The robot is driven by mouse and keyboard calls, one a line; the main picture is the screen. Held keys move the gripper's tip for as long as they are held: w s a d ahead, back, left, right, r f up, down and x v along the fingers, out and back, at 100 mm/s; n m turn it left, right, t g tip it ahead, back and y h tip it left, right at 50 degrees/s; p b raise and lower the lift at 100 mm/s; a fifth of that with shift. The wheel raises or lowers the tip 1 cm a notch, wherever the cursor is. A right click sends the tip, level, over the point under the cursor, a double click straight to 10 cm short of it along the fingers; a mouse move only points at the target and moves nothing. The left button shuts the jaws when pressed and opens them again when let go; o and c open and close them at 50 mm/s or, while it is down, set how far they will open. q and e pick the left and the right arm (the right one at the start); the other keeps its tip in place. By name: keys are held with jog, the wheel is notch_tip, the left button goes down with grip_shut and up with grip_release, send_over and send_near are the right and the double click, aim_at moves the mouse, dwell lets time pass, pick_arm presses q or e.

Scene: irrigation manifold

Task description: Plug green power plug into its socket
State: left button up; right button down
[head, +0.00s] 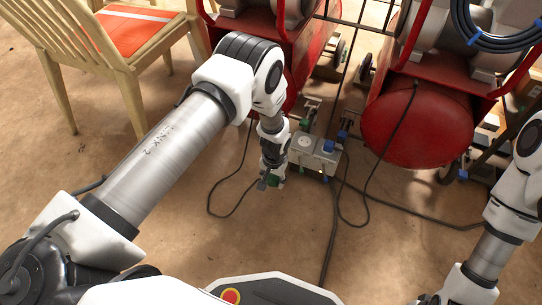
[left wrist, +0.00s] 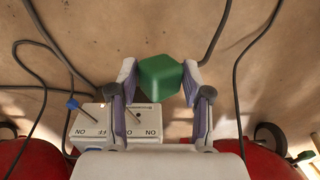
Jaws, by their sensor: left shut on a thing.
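The green power plug (left wrist: 162,76) is a block with rounded corners between the two fingers of my left gripper (left wrist: 160,88). In the head view the left gripper (head: 270,183) is shut on the green plug (head: 274,181), above the floor and left of the grey power box (head: 316,157). The box has a round blue fitting (head: 328,146) and a round pale one on top. In the left wrist view the box (left wrist: 92,128) shows ON and OFF labels and is partly hidden behind the gripper. The plug's prongs and its socket opening cannot be made out. My right gripper is out of frame.
Red compressor tanks (head: 418,125) on wheels stand behind and right of the box. Dark cables (head: 228,205) loop over the floor around it. A wooden chair (head: 100,60) with an orange seat stands at the back left. The floor in front is mostly clear.

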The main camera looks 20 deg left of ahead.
pick_arm(q)
notch_tip(320, 180, up, 34)
jog(key=p, duration=0.2)
jog(key=shift+s+a+f+p, duration=0.2)
jog(key=shift+s+f+p, duration=0.1)
jog(key=shift+s, duration=0.1)
